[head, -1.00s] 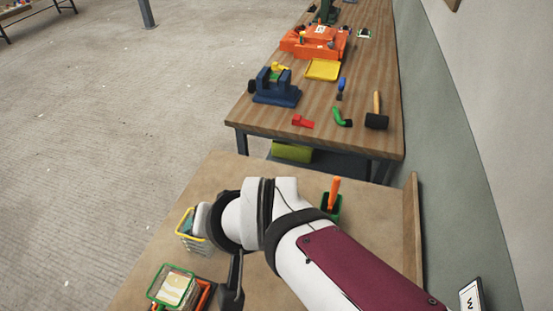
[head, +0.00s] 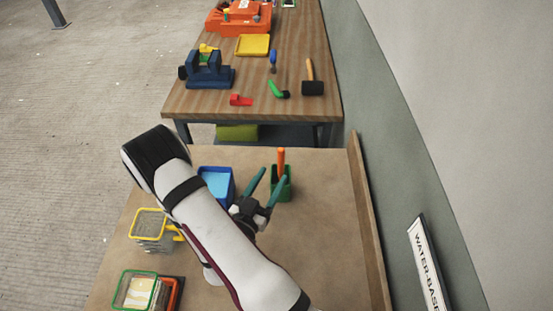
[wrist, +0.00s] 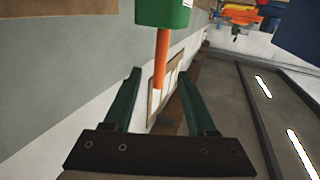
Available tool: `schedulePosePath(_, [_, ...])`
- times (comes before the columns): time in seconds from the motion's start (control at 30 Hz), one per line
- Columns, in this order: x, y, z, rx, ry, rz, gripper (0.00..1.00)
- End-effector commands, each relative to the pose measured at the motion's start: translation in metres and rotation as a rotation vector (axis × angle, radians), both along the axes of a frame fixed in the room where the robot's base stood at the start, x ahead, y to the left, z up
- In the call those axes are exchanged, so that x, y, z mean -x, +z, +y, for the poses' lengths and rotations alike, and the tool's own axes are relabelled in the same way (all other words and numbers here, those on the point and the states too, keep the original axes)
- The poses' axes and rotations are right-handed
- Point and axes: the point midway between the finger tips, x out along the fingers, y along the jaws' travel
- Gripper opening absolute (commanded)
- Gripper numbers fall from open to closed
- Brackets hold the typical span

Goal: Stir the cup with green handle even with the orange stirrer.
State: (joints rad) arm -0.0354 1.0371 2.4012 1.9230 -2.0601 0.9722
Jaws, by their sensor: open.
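The orange stirrer (head: 281,158) stands upright in a green holder (head: 288,190) at the back right of the bench. In the wrist view the stirrer (wrist: 161,62) shows between my two green fingers, below the green holder (wrist: 163,12). My gripper (head: 266,180) is open, with its teal fingers close to the holder; I cannot tell whether they touch the stirrer. A clear cup with a green rim (head: 128,304) and cream contents stands at the front left, beside something orange-red. Its handle is not clearly visible.
A clear cup with a yellow rim and handle (head: 150,212) stands behind the green-rimmed cup. A blue container (head: 217,184) stands left of my gripper. A wooden ledge (head: 366,215) lines the bench's right edge by the wall. The bench's right side is mostly clear.

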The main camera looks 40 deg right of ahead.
Motion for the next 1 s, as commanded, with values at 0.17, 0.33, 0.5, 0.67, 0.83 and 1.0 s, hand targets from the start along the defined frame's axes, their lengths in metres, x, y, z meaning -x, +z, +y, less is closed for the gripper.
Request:
schedulePosePath(0.17, [-0.017, 0.001, -0.047, 0.002, -0.005, -0.004, 0.57])
schedulePosePath(0.33, [-0.031, 0.001, -0.077, 0.000, -0.002, -0.003, 0.57])
schedulePosePath(0.5, [-0.038, 0.001, -0.089, 0.001, 0.002, -0.001, 0.57])
schedulePosePath(0.67, [-0.038, 0.001, -0.090, 0.000, 0.003, 0.000, 0.57])
schedulePosePath(0.83, [-0.038, 0.001, -0.090, 0.000, 0.003, 0.000, 0.43])
schedulePosePath(1.0, [-0.038, 0.001, -0.090, -0.001, 0.003, 0.000, 0.12])
